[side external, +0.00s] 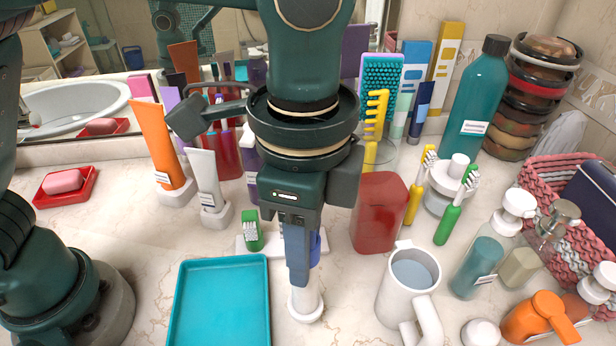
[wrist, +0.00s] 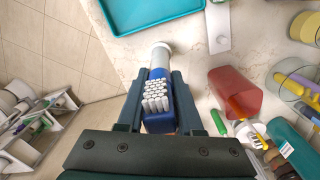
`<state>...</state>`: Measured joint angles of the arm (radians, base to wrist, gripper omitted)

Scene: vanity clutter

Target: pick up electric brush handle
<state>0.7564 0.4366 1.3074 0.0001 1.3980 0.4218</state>
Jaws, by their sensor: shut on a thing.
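The electric brush handle is white and blue. In the side external view its white lower end (side external: 305,304) shows below my gripper (side external: 298,270), with a bit of blue behind the finger. It looks upright; whether its base touches the counter I cannot tell. In the wrist view my gripper (wrist: 158,103) has a finger on each side of the handle (wrist: 161,56), shut on its blue part. White bristles (wrist: 157,97) face the camera. The finger hides much of the handle in the side view.
A teal tray (side external: 220,312) lies just left of the handle, and a white mug (side external: 408,290) stands to the right. A red cup (side external: 379,215) and a white plate with a green brush head (side external: 252,231) are behind. Bottles and a pink basket (side external: 548,168) crowd the right.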

